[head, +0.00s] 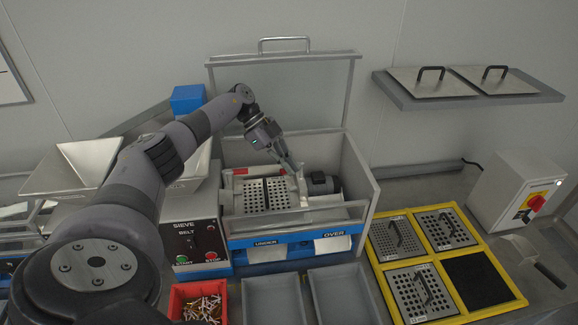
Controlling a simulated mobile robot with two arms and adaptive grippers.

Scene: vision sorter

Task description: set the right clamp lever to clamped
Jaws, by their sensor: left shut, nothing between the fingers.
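The sieve machine (345,218) stands at the centre with its clear lid raised. Inside it lies a perforated sieve plate (279,193). A small red part (240,171) shows at the plate's back left and looks like the left clamp lever. Another red bit (279,170) shows at the back right, beside my gripper; it may be the right clamp lever, but its setting cannot be told. My left gripper (294,168) is shut and empty, reaching down into the machine at the plate's back right. It partly hides that area; contact cannot be told. My right gripper is out of view.
The raised lid (282,95) stands behind my arm. A motor (322,183) sits right of the plate. The front panel (195,242) has start and stop buttons. Grey trays (273,300) and a red bin (176,298) stand in front. A yellow rack (380,267) holds sieve plates at right.

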